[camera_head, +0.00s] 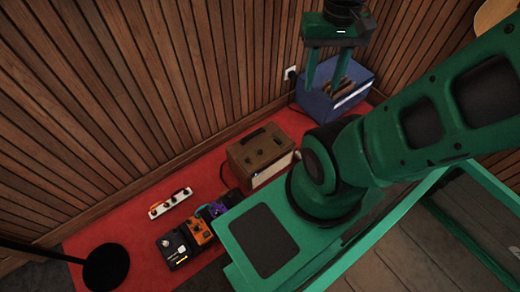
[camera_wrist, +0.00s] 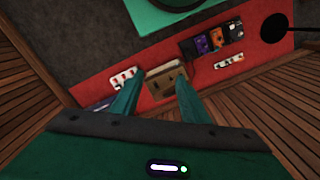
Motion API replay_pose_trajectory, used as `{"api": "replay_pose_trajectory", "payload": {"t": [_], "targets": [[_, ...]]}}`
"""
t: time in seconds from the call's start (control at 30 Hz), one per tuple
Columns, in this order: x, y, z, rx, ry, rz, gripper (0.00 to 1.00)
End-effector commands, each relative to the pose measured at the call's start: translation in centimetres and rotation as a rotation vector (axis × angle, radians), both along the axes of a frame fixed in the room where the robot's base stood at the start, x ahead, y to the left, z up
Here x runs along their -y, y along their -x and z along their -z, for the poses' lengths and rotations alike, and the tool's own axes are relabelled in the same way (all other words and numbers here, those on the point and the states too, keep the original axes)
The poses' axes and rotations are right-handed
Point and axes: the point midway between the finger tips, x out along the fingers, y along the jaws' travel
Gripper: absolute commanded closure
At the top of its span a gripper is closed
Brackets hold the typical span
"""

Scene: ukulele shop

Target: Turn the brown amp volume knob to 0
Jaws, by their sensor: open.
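The brown amp (camera_head: 259,150) stands on the red carpet beside the slatted wall, with a dark handle on top and a pale front partly behind my arm. In the wrist view the brown amp (camera_wrist: 166,88) shows small between and beyond my fingers. I cannot make out its volume knob in either view. My gripper (camera_head: 325,88) is raised, pointing down, in front of the blue amp in the head view and apart from the brown amp. In the wrist view my gripper (camera_wrist: 159,80) has its two green fingers spread with nothing between them.
A blue amp (camera_head: 358,77) stands in the corner, partly behind my fingers. Several pedals, including an orange one (camera_head: 199,231), and a white strip (camera_head: 171,203) lie on the red carpet (camera_head: 110,222). A black round stand base (camera_head: 106,267) is at lower left. A wall socket (camera_head: 290,72) is behind.

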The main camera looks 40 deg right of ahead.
Motion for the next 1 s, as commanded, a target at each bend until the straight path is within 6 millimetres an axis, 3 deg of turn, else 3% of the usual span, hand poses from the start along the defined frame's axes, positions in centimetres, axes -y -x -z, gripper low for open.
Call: {"api": "replay_pose_trajectory", "payload": {"t": [0.07,0.17,0.47,0.77,1.0], "targets": [[0.2,0.4,-0.3,0.011,0.005,0.014,0.6],[0.7,-0.9,-0.2,-0.002,0.018,0.041,0.6],[4.5,-8.2,2.7,-0.057,0.069,0.179,0.6],[8.5,-15.4,9.3,-0.093,0.078,0.312,0.6],[10.9,-20.0,16.8,-0.112,0.049,0.425,0.6]]}}
